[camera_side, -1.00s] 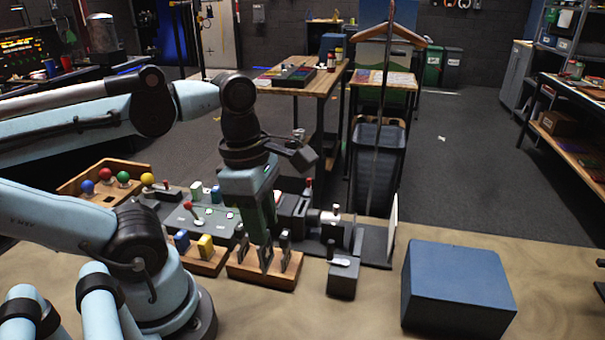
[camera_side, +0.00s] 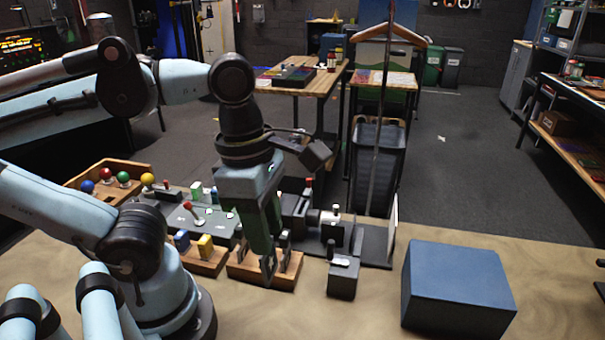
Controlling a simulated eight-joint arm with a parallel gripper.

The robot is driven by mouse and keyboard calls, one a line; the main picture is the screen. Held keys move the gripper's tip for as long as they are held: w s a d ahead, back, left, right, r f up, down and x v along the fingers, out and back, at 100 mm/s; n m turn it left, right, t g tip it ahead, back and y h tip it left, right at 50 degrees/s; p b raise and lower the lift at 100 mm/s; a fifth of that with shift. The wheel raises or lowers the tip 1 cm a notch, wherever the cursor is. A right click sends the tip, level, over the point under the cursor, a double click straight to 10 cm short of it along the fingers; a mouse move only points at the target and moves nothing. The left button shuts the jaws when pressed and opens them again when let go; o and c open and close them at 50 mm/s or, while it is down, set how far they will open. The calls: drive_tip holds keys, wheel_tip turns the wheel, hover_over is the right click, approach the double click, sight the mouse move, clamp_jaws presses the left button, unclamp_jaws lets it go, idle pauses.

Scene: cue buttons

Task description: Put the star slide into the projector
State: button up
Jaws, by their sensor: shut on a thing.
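A wooden rack (camera_side: 288,281) on the near part of the table holds several small dark-framed slides standing upright. Their pictures are too small to read, so I cannot tell which one bears the star. My gripper (camera_side: 268,258) points down over the rack and is shut on the middle slide (camera_side: 269,269), which is still at the rack. A slide (camera_side: 240,250) stands to the left of it and another slide (camera_side: 285,246) to the right. The dark projector (camera_side: 294,212) stands behind and to the right of the rack, partly hidden by my gripper, facing a white upright screen (camera_side: 394,226).
A dark box with a lever (camera_side: 343,276) stands right of the rack. A large blue block (camera_side: 456,290) lies farther right. Left are blue and yellow blocks on a wooden base (camera_side: 205,262), a red-knobbed lever panel and coloured ball knobs. The front table is clear.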

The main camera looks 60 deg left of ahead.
drive_tip(key=shift+w+a+r, duration=0.2)
drive_tip(key=shift+w+r, duration=0.05)
drive_tip(key=shift+w, duration=0.25)
drive_tip(key=w+a+f, duration=0.3)
drive_tip(key=w+a, duration=1.2)
drive_tip(key=a, duration=0.1)
drive_tip(key=shift+g+y, duration=0.4)
drive_tip(key=shift+f, duration=3.15)
idle(2.3)
